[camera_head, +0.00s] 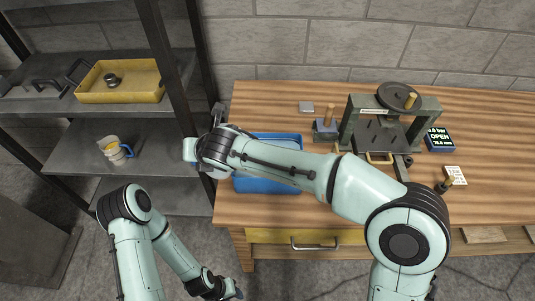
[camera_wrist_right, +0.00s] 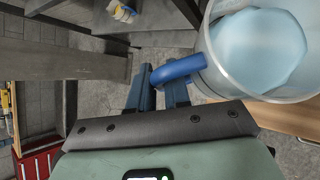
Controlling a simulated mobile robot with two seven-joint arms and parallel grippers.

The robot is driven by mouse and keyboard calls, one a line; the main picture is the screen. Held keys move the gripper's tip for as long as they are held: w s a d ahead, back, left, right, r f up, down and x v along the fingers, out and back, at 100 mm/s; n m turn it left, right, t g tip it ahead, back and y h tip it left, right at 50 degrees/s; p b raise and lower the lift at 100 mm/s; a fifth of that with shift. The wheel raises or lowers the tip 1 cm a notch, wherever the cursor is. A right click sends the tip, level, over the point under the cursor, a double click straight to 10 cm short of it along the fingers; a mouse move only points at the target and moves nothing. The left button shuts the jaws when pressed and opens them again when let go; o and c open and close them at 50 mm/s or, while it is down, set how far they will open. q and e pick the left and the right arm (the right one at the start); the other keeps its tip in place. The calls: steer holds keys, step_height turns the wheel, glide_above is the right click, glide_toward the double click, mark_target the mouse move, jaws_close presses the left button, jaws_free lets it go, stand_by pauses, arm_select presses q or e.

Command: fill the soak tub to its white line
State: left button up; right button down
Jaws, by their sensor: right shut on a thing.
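My right gripper (camera_wrist_right: 160,84) is shut on the blue handle (camera_wrist_right: 182,68) of a clear jug (camera_wrist_right: 219,82). The jug holds pale blue liquid (camera_wrist_right: 262,50). In the head view my right arm reaches left across the bench, and its gripper (camera_head: 190,150) is by the bench's left edge; the jug is not clearly visible there. The blue soak tub (camera_head: 262,186) sits on the bench under my right forearm, which hides much of it. Its white line and liquid level cannot be made out. My left gripper (camera_head: 236,293) hangs low at the bottom, away from the bench; its jaws are unclear.
A dark shelf (camera_head: 75,190) at left holds a yellow tray (camera_head: 118,96) and another blue-handled jug (camera_head: 115,150) with yellow contents. The bench's back left is clear.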

arm_select(q)
steer(key=shift+r, duration=0.15)
arm_select(e)
steer(key=shift+d+r+y, duration=0.15)
steer(key=shift+r+y, duration=0.15)
steer(key=shift+w, duration=0.1)
steer(key=shift+w+d, duration=0.15)
steer(key=shift+d, duration=0.05)
arm_select(q)
steer(key=shift+w+r, duration=0.1)
steer(key=shift+w, duration=0.05)
arm_select(e)
steer(key=shift+r, duration=0.1)
steer(key=shift+d, duration=0.1)
steer(key=shift+w+d+r+y, duration=0.1)
steer(key=shift+d+y, duration=0.15)
steer(key=shift+y, duration=0.05)
arm_select(q)
steer(key=shift+w+r, duration=0.15)
steer(key=shift+w, duration=0.05)
arm_select(e)
steer(key=shift+w+m, duration=0.1)
steer(key=shift+m, duration=0.2)
